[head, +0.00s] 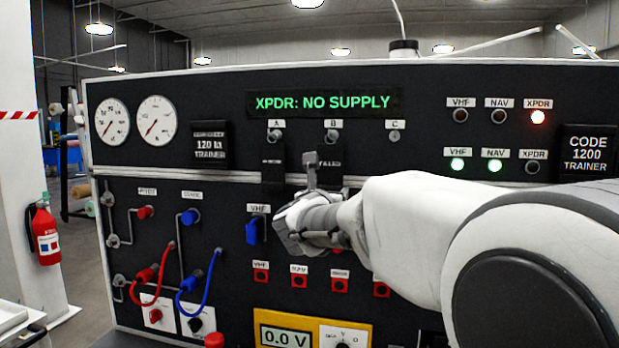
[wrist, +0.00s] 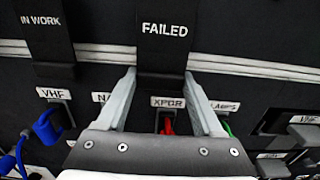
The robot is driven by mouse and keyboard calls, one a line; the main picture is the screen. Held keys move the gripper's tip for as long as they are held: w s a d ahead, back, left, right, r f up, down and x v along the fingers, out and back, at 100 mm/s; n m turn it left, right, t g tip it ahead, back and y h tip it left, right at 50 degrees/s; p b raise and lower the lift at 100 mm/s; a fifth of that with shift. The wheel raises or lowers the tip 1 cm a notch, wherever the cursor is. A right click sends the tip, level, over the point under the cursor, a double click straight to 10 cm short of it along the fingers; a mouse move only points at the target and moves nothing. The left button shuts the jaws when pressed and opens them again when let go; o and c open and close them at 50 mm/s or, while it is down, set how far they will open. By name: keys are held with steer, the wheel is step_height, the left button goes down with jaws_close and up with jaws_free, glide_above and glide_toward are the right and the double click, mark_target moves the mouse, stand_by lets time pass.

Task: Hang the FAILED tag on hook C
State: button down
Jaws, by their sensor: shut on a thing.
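The black FAILED tag (head: 330,162) hangs below hook B (head: 333,135) on the panel. In the wrist view the FAILED tag (wrist: 164,48) shows its white lettering upright. My gripper (wrist: 161,76) has one finger at each side of the tag's lower part, shut on it. In the head view my gripper (head: 312,170) is in front of the panel and partly covers the tag. Hook C (head: 395,137), to the right of hook B, is bare.
The black IN WORK tag (head: 273,168) hangs under hook A (head: 275,136), left of the FAILED tag; it also shows in the wrist view (wrist: 45,25). A metal rail (head: 230,176) crosses the panel. The panel around hook C looks clear.

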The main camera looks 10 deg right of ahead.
steer(key=shift+s+a, duration=0.1)
steer(key=shift+s, duration=0.15)
steer(key=b+v, duration=0.1)
steer(key=v, duration=0.1)
steer(key=shift+s, duration=0.25)
stand_by(0.4)
steer(key=shift+a, duration=0.1)
